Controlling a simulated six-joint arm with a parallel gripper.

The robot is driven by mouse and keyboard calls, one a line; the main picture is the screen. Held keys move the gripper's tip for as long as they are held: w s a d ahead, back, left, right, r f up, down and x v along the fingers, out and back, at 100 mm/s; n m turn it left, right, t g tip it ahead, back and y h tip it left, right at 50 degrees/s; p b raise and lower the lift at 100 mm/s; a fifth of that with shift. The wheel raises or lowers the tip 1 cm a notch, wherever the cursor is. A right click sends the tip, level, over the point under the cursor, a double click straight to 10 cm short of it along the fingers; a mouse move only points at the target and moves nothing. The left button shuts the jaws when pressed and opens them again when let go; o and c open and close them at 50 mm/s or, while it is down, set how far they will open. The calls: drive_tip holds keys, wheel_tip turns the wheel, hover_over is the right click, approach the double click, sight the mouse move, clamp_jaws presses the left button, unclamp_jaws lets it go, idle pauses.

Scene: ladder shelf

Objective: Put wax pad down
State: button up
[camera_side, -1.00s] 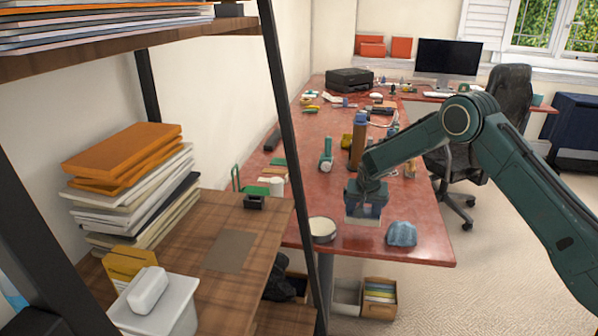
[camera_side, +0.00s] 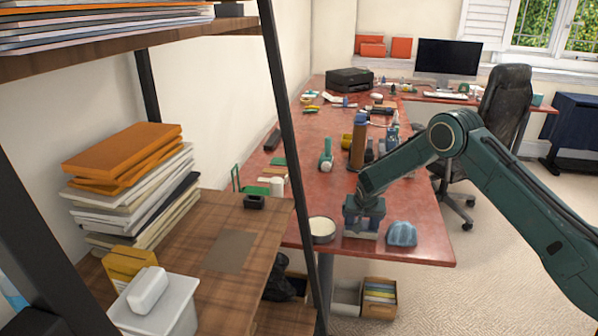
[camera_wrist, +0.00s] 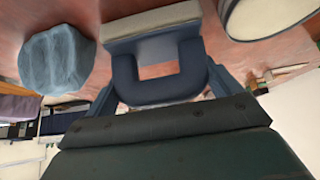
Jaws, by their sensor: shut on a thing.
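The wax pad (camera_side: 361,234) is a pale flat block with a dark blue handle. It is near the front edge of the red table, level and upright, at or just above the surface; I cannot tell if it touches. In the wrist view its pale block (camera_wrist: 150,22) and looped handle (camera_wrist: 126,82) show clearly. My gripper (camera_side: 364,208) is above the pad and shut on its handle, with a finger on each side in the wrist view. The handle is mostly hidden by the gripper in the side view.
A round tin with cream contents (camera_side: 321,230) stands close left of the pad. A blue lump (camera_side: 402,234) lies close right of it; both flank it in the wrist view. A brown bottle (camera_side: 358,143) and teal tool (camera_side: 326,154) stand behind. A shelf (camera_side: 205,220) is at left.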

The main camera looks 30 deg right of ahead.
drive_tip(key=o, duration=0.9)
drive_tip(key=shift+f, duration=0.1)
drive_tip(key=shift+o, duration=0.2)
drive_tip(key=shift+r, duration=0.2)
drive_tip(key=v, duration=1.2)
drive_tip(key=shift+f, duration=0.1)
